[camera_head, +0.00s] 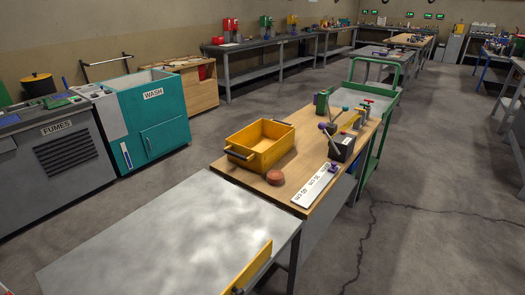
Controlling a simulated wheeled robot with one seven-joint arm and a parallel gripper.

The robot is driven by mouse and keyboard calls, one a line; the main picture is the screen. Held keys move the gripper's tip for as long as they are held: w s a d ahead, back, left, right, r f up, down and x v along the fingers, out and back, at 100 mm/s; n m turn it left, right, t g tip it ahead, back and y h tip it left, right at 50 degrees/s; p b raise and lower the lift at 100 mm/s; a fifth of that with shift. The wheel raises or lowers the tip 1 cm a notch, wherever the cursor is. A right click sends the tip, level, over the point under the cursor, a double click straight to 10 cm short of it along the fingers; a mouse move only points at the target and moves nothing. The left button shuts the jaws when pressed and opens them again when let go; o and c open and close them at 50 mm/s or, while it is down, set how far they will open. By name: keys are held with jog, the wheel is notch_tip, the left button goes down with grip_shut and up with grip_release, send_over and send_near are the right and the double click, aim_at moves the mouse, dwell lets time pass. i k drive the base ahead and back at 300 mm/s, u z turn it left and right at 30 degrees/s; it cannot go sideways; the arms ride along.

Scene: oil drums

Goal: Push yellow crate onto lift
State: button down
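The yellow crate (262,157) is an open, empty-looking box with dark bar handles. It sits upright on the wooden bench top (252,183), near its left edge. A grey metal-topped platform (170,237) adjoins the near end of the bench and looks level with it; it may be the lift, but no label shows this. The platform's top is bare apart from a yellow upright strip (249,268) at its near right edge, cut off by the frame. The crate is wholly on the bench, apart from the platform. My gripper is not in view.
A reddish round object (275,178) lies close in front of the crate. A white marked strip (317,185) and a dark box with levers (342,147) stand to the right. A green cart (378,100) stands behind. Floor is clear on the right; a teal wash unit (150,115) stands left.

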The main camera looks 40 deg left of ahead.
aim_at(258, 147)
jog(key=i, duration=2.6)
jog(key=u, duration=3.05)
jog(key=i, duration=0.5)
